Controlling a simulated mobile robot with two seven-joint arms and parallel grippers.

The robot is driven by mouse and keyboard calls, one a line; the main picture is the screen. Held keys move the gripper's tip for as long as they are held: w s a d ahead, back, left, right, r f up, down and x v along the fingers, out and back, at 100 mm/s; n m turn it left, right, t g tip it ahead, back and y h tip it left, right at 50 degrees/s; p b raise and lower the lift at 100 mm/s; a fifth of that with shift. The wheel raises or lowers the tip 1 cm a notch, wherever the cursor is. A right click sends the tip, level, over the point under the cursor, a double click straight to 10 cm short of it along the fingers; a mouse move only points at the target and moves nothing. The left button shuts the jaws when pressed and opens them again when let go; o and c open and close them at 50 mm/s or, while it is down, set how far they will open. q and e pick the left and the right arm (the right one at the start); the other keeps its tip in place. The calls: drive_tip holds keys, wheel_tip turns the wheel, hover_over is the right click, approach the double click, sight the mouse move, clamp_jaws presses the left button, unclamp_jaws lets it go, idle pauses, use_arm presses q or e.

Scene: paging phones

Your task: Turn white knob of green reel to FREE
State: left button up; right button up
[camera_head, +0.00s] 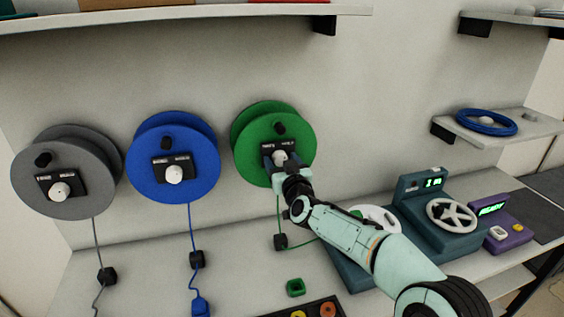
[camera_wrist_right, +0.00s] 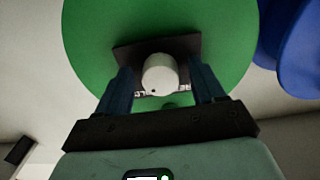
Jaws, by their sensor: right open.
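The green reel (camera_head: 258,135) is mounted on the wall, right of the blue and grey reels. Its white knob (camera_head: 280,158) sits on a dark label plate (camera_head: 268,147) low on the reel's face. My right gripper (camera_head: 279,161) is at the knob, open. In the right wrist view the two fingers (camera_wrist_right: 162,85) stand on either side of the white knob (camera_wrist_right: 160,74), with gaps showing between fingers and knob. The label words are too small to read, and I cannot tell the knob's setting. My left gripper is not in view.
A blue reel (camera_head: 150,148) and a grey reel (camera_head: 50,160) with similar white knobs hang to the left. Below stand a teal device with a wheel (camera_head: 452,215) and a purple box (camera_head: 508,232). A shelf (camera_head: 200,14) runs above the reels.

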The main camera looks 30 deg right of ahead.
drive_tip(key=c, duration=1.1)
drive_tip(key=shift+o, duration=0.2)
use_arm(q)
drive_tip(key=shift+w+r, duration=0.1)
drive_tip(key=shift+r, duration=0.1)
use_arm(e)
drive_tip(key=shift+n, duration=0.3)
drive_tip(key=n+p, duration=0.2)
drive_tip(key=n, duration=0.1)
drive_tip(key=shift+r, duration=0.15)
drive_tip(key=n+p, duration=0.2)
drive_tip(key=n, duration=0.3)
use_arm(q)
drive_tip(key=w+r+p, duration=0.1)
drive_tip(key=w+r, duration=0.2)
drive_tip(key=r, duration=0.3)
drive_tip(key=shift+p, duration=0.3)
use_arm(e)
drive_tip(key=n, duration=0.9)
drive_tip(key=shift+d, duration=0.1)
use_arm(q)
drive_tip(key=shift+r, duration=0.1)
use_arm(e)
drive_tip(key=shift+n, duration=0.4)
